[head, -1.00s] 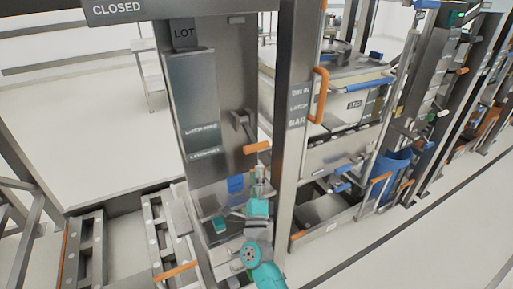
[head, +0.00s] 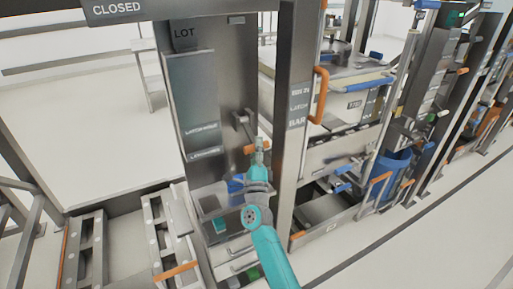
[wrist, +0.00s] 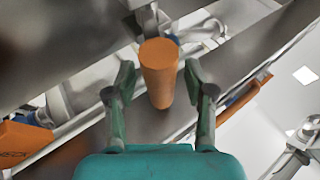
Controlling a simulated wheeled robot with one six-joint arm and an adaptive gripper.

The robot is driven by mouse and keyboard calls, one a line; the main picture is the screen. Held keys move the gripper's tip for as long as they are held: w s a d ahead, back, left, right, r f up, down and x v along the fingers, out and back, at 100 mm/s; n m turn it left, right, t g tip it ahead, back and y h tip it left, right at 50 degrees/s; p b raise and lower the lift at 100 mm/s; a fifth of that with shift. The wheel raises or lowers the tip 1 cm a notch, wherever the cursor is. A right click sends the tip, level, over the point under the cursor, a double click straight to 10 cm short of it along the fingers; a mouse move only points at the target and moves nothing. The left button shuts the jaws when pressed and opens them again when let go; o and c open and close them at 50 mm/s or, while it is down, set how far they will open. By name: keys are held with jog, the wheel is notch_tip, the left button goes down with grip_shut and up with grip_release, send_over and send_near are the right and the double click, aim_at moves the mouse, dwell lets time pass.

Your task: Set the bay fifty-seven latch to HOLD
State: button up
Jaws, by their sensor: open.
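The latch has a dark crank arm (head: 240,120) on a grey upright panel and an orange handle, partly hidden behind my gripper in the head view. In the wrist view the orange handle (wrist: 160,72) stands between my two fingers. My gripper (wrist: 160,84) is open, with one finger on each side of the handle and a visible gap to both. In the head view my gripper (head: 260,146) is in front of the panel at the handle's height. I cannot read a HOLD mark; small labels (head: 202,130) on the panel are too blurred.
A grey post (head: 292,150) with lettered labels stands just right of the latch panel. An orange grab handle (head: 319,95) is on its far side, by a pale bin (head: 350,103). A blue bin (head: 392,172) stands further right. The floor at the front right is clear.

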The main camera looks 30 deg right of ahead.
grip_shut()
